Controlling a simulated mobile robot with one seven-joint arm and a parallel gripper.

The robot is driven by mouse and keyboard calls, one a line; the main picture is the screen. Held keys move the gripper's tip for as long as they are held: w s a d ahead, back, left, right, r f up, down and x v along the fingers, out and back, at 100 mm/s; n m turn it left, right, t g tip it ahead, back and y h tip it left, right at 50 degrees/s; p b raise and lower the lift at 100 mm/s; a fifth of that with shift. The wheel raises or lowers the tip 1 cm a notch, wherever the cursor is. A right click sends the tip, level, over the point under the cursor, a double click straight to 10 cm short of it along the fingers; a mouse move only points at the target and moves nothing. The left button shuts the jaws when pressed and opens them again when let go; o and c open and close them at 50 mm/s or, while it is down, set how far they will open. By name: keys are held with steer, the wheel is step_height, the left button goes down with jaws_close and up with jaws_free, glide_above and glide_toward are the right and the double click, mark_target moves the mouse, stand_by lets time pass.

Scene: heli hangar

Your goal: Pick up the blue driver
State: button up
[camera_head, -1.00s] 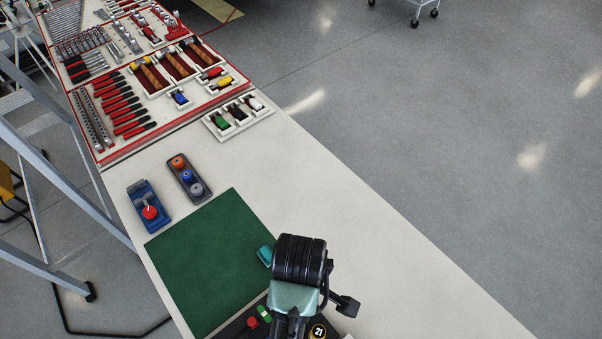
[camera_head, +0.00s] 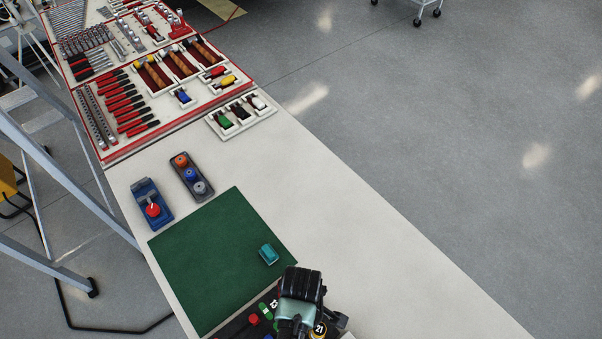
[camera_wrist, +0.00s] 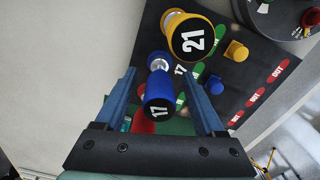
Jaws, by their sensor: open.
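The blue driver (camera_wrist: 159,92), with a round blue handle marked 17 and a shiny metal neck, stands on a dark board (camera_wrist: 215,60) in the wrist view. My gripper (camera_wrist: 160,80) is open, with one finger on each side of the driver and a gap at both sides. How deep the fingers reach beside it I cannot tell. In the head view my gripper (camera_head: 300,300) is over the board at the bottom edge, and my wrist hides the blue driver there.
A yellow driver (camera_wrist: 190,38) marked 21 stands close beside the blue one. Small yellow (camera_wrist: 237,50) and blue (camera_wrist: 214,86) pegs are near the right finger. A teal block (camera_head: 269,254) lies on the green mat (camera_head: 205,260). The bench to the right is clear.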

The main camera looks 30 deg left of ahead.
steer(key=shift+f, duration=0.1)
jaws_close()
stand_by(0.3)
